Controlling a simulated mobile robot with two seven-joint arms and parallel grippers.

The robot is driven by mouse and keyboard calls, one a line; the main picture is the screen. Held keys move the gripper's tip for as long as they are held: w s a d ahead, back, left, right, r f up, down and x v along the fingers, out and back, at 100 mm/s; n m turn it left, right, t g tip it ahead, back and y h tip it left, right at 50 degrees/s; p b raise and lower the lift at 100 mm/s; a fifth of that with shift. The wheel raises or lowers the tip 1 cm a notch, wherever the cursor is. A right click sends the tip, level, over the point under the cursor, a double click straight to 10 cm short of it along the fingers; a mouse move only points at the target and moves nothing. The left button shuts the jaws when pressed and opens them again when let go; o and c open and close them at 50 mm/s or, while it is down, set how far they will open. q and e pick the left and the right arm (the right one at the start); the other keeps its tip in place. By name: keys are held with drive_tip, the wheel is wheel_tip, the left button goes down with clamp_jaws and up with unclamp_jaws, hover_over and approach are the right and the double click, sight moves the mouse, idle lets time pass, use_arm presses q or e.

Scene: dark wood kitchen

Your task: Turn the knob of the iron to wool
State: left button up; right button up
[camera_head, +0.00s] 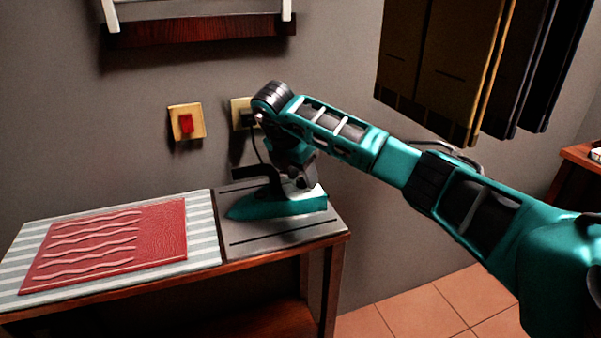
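The teal iron (262,206) rests flat on a grey plate at the right end of the wooden table, its tip pointing left. My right gripper (299,188) reaches down over the back part of the iron from the right. My wrist and gripper cover the knob, so its setting is hidden. I cannot tell whether the fingers touch the iron or how far apart they are. My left gripper is not in view.
A red switch (186,123) and a socket (238,108) with a cord are on the wall. Dark panels (440,60) hang at upper right.

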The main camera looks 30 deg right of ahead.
drive_tip(key=shift+o, duration=0.4)
drive_tip(key=shift+a+r, duration=0.15)
drive_tip(key=shift+r, duration=0.3)
use_arm(q)
drive_tip(key=p, duration=0.1)
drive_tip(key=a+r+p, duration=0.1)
drive_tip(key=p, duration=0.1)
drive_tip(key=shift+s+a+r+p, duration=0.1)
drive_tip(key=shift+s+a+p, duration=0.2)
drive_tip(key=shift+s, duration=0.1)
use_arm(e)
drive_tip(key=v, duration=1.2)
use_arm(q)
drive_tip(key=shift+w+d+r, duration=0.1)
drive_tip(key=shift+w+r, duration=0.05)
use_arm(e)
drive_tip(key=shift+s+f, duration=0.1)
